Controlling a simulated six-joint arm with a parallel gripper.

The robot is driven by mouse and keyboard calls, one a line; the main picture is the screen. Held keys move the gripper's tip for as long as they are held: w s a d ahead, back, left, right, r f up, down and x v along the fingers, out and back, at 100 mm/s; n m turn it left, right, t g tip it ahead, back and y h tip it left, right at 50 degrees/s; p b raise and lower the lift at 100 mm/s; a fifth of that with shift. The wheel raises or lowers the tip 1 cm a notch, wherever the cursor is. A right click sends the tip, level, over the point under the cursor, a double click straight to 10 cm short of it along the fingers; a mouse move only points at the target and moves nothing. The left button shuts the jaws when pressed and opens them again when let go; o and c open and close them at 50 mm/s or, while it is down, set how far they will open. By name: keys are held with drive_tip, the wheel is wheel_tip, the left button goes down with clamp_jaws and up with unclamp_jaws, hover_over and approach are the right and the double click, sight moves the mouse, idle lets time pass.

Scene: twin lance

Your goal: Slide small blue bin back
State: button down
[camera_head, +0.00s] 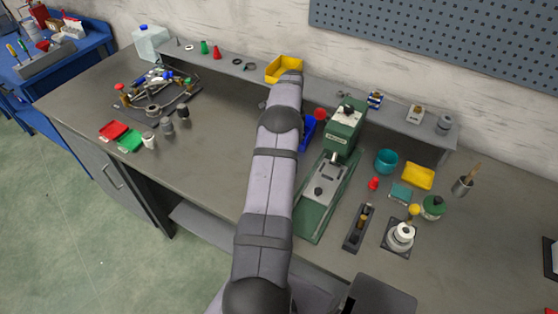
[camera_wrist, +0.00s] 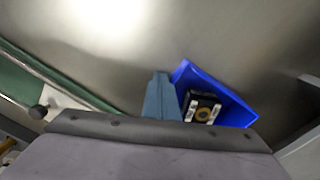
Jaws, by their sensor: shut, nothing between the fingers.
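The small blue bin (camera_head: 308,132) stands on the workbench just right of my arm, partly hidden behind it, left of the green press. In the wrist view the blue bin (camera_wrist: 232,104) lies right of the fingers, with a dark part bearing light blocks and an orange ring (camera_wrist: 202,107) inside. My gripper (camera_wrist: 160,76) is shut and empty, its blue-grey fingers close beside the bin's left wall. I cannot tell whether they touch it. In the head view my gripper is hidden behind my arm.
The green press (camera_head: 330,180) stands right of my arm. A raised grey shelf (camera_head: 225,62) runs along the back, with a yellow bin (camera_head: 283,68) on it. A teal bowl (camera_head: 386,160) and small parts lie farther right.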

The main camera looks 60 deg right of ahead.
drive_tip(key=shift+d, duration=0.15)
drive_tip(key=shift+d, duration=0.8)
drive_tip(key=shift+d+b, duration=0.15)
drive_tip(key=shift+b, duration=0.15)
drive_tip(key=shift+a, duration=0.35)
drive_tip(key=shift+r, duration=0.15)
drive_tip(key=shift+r+p, duration=1.15)
drive_tip(key=shift+r, duration=0.25)
drive_tip(key=shift+r+p, duration=1.15)
drive_tip(key=shift+r, duration=0.35)
drive_tip(key=shift+r, duration=0.1)
